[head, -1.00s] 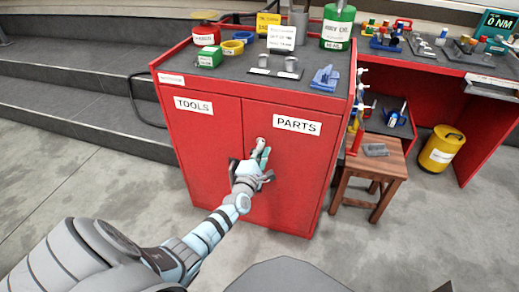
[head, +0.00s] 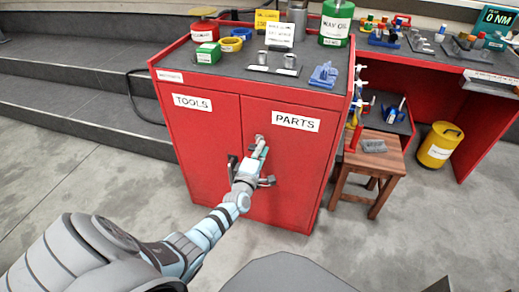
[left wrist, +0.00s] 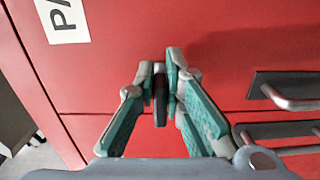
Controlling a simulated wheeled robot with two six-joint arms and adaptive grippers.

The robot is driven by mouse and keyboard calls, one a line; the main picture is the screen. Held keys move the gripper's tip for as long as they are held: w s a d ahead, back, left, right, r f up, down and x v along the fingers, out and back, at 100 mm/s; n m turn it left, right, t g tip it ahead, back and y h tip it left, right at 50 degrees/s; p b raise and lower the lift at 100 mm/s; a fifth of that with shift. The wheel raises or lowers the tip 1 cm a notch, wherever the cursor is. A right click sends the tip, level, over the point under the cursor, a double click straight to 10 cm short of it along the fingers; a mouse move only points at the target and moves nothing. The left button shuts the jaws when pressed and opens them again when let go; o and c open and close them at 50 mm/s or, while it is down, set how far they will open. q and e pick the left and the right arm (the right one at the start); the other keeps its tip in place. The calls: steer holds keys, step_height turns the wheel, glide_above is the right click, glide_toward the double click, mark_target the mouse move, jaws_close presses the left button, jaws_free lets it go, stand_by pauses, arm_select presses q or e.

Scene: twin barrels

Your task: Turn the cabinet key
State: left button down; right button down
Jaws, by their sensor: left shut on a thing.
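The red cabinet (head: 200,140) has two shut doors labelled TOOLS and PARTS. The lock with its key (head: 260,138) sits on the PARTS door near the seam, below the label. My left gripper (head: 259,149) reaches up to it. In the left wrist view, the left gripper (left wrist: 162,78) is shut on the dark, thin key (left wrist: 160,98), which stands upright in that picture between the fingertips. The fingers hide part of the key in the head view. My right gripper is not in view.
Door handles flank the seam below the lock: one left of my gripper (head: 232,166), one right (head: 267,181). Labelled tubs and cans crowd the cabinet top. A wooden stool (head: 370,160) and a yellow bin (head: 440,147) stand to the right. Floor in front is clear.

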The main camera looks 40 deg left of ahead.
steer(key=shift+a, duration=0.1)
arm_select(q)
steer(key=c, duration=1.7)
jaws_free()
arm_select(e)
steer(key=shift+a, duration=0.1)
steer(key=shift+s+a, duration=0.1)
arm_select(q)
steer(key=v, duration=1.2)
